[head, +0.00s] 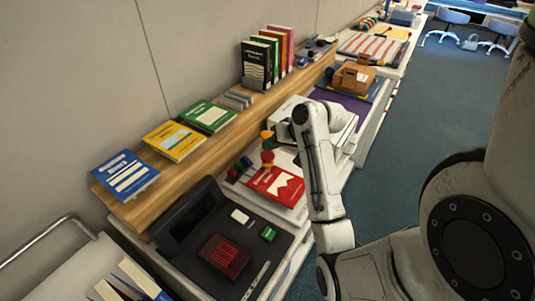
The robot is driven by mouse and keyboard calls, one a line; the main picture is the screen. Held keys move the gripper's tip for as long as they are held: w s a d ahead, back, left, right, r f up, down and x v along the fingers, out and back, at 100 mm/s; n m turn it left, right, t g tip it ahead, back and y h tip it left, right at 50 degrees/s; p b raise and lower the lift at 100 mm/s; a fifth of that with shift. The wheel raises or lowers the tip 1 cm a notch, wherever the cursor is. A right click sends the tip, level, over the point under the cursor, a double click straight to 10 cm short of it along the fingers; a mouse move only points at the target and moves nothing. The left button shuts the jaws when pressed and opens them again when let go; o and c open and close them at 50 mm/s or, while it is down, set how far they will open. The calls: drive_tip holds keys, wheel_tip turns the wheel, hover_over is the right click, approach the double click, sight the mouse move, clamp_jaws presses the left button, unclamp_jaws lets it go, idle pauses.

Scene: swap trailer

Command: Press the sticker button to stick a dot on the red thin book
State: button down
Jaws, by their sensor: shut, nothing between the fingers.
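A thin red book (287,181) with a white shape on its cover lies flat on a pale surface, left of my raised arm link. Just behind the book stand small coloured pieces: a red knob (267,157), an orange one (266,135) and a green one. I cannot tell which of them, if any, is the sticker button. My arm rises between the camera and a white box-like machine (343,119) and covers part of it. My gripper's fingers do not show; the arm's upper end is above and behind the book.
A wooden shelf (178,189) along the wall holds blue, yellow and green books lying flat, plus upright books. A dark tray (190,247) with a dark red item (224,256) and a green block (268,234) lies nearer. The floor (425,105) at the right is open.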

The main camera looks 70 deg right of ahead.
sight(271, 156)
drive_tip(key=shift+r+p, duration=2.3)
drive_tip(key=shift+r, duration=0.05)
drive_tip(key=shift+s+f, duration=0.1)
